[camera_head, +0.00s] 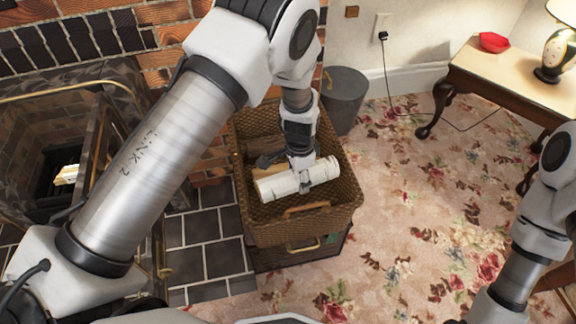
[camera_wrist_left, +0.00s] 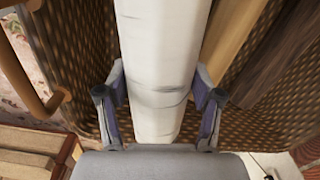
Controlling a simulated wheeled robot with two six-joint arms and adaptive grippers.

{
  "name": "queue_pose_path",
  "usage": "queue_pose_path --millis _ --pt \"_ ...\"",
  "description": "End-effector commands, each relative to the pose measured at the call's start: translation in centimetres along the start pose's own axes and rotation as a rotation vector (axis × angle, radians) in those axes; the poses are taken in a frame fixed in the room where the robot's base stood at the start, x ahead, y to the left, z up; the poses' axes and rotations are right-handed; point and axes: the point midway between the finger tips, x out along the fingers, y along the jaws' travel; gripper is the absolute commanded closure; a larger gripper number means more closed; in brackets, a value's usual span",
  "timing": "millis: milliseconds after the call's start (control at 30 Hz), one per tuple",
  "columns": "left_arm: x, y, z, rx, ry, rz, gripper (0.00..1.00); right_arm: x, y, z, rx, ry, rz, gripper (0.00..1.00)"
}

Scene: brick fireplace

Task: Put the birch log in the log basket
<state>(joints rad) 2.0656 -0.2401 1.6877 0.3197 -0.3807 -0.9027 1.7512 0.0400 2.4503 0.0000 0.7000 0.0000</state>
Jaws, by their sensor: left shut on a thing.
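The birch log (camera_head: 277,187) is a pale white cylinder with dark marks. It lies across the opening of the woven brown log basket (camera_head: 262,234), inside its rim in the head view. My left gripper (camera_head: 304,178) reaches down into the basket from above and is shut on the birch log near its middle. In the left wrist view the log (camera_wrist_left: 160,45) runs between the two fingers (camera_wrist_left: 158,98), with the basket weave (camera_wrist_left: 75,45) behind it. I cannot tell whether the log touches the wood below. My right gripper is out of view.
Other split logs (camera_wrist_left: 235,35) lie in the basket beside the birch log. A grey bucket (camera_head: 344,100) stands behind it. The brick fireplace (camera_head: 75,145) is at left. Floral carpet (camera_head: 420,200) lies open between.

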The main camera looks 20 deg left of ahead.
Motion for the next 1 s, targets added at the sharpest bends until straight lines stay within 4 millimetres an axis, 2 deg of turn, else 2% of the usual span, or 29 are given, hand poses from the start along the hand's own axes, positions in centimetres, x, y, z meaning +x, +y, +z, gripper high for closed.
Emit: queue_pose_path --millis 33,133,333,633,1000 --pt "-0.4 0.6 0.2 0.066 -0.003 -0.001 0.96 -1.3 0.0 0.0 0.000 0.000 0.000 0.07" --pt "0.6 1.1 0.4 0.149 -0.004 -0.004 0.96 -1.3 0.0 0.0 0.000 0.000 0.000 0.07" --pt "5.2 1.2 0.5 0.161 -0.004 -0.004 0.96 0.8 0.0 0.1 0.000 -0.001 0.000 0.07" --pt "10.2 1.1 0.5 0.161 -0.004 -0.005 0.96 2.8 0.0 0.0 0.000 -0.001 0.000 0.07" --pt "10.7 1.1 0.5 0.160 -0.003 -0.005 0.96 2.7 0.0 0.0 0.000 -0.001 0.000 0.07"
